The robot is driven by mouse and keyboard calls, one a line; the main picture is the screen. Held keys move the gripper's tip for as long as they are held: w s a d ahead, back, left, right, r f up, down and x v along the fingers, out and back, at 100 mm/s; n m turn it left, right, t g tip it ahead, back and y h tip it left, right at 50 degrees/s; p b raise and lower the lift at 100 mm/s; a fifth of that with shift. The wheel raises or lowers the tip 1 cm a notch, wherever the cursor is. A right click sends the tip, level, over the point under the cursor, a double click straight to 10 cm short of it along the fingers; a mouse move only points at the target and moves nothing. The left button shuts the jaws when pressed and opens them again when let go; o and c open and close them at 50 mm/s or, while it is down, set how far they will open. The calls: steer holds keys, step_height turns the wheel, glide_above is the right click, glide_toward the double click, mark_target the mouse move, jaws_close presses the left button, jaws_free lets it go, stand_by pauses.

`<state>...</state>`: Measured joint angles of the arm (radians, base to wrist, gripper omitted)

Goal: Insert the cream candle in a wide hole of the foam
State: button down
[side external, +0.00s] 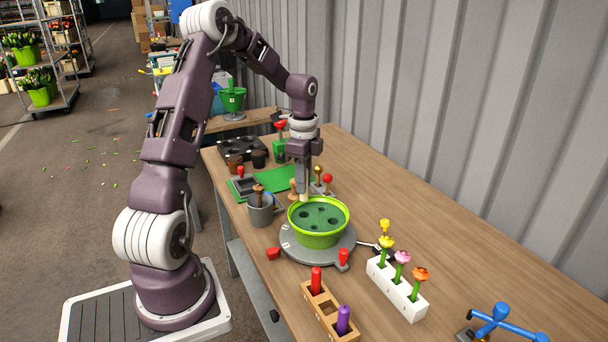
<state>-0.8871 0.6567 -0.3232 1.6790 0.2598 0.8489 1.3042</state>
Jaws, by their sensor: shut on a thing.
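My gripper (302,191) is shut on the cream candle (304,198) and points down near the back left part of the lime green bowl (319,239). Only a small pale end of the candle shows below the fingers. The dark green foam (322,218) fills the bowl and has several dark holes of differing size. The candle end is close to the back edge of the foam; I cannot tell whether it touches it. The bowl sits on a round grey turntable (290,243).
A wooden block (327,305) with a red candle (316,281) and a purple candle (343,319) stands in front. A white rack (398,291) of flowers is at right. A grey mug (260,212) stands left of the bowl.

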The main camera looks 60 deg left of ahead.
mark_target(303, 200)
steer(key=shift+f, duration=1.8)
steer(key=shift+f, duration=2.1)
steer(key=c, duration=1.2)
jaws_free()
steer(key=shift+c, duration=0.2)
step_height(303, 200, up, 7)
steer(key=shift+r, duration=0.1)
